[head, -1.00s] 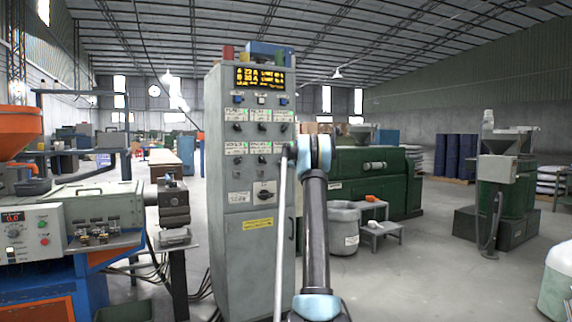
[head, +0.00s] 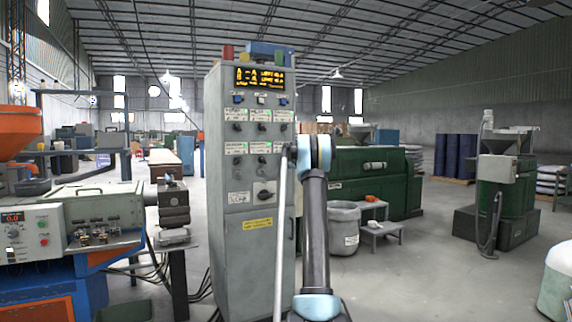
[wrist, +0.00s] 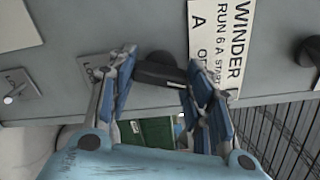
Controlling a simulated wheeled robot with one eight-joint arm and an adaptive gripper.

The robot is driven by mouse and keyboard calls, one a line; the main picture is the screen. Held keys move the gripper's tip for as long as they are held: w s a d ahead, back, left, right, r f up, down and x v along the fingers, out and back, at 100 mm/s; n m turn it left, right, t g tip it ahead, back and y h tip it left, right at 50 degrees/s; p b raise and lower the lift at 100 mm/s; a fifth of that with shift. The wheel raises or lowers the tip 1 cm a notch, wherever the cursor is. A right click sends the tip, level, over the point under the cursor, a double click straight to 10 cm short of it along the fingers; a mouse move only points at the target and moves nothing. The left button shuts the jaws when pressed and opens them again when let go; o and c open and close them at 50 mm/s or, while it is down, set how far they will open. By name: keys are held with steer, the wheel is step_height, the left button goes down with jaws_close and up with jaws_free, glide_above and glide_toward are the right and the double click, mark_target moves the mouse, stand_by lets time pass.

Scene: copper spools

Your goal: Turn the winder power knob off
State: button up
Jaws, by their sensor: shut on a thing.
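In the wrist view, a black knob (wrist: 158,71) sits on a grey panel (wrist: 110,25). A white label (wrist: 215,45) reading "WINDER" and "RUN" is fixed beside it. My gripper (wrist: 158,76) has its two blue fingers on either side of the knob and is shut on it. In the head view, the panel belongs to a tall grey control cabinet (head: 235,265) with a yellow-lettered display (head: 260,78). My arm reaches to the cabinet's right side there; the gripper and the held knob are hidden or cannot be made out.
Other small knobs (head: 237,127) and a large rotary switch (head: 264,193) are on the cabinet front. An orange and blue machine (head: 90,265) stands left. A grey bin (head: 343,235) and a small step (head: 380,231) stand right.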

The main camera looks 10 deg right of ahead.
steer(key=shift+a+f+n, duration=0.1)
steer(key=shift+a+n, duration=0.1)
steer(key=shift+n, duration=1.8)
steer(key=o, duration=1)
steer(key=shift+o, duration=0.2)
steer(key=shift+d, duration=0.1)
steer(key=shift+s, duration=0.15)
steer(key=v, duration=1.1)
steer(key=shift+s, duration=0.3)
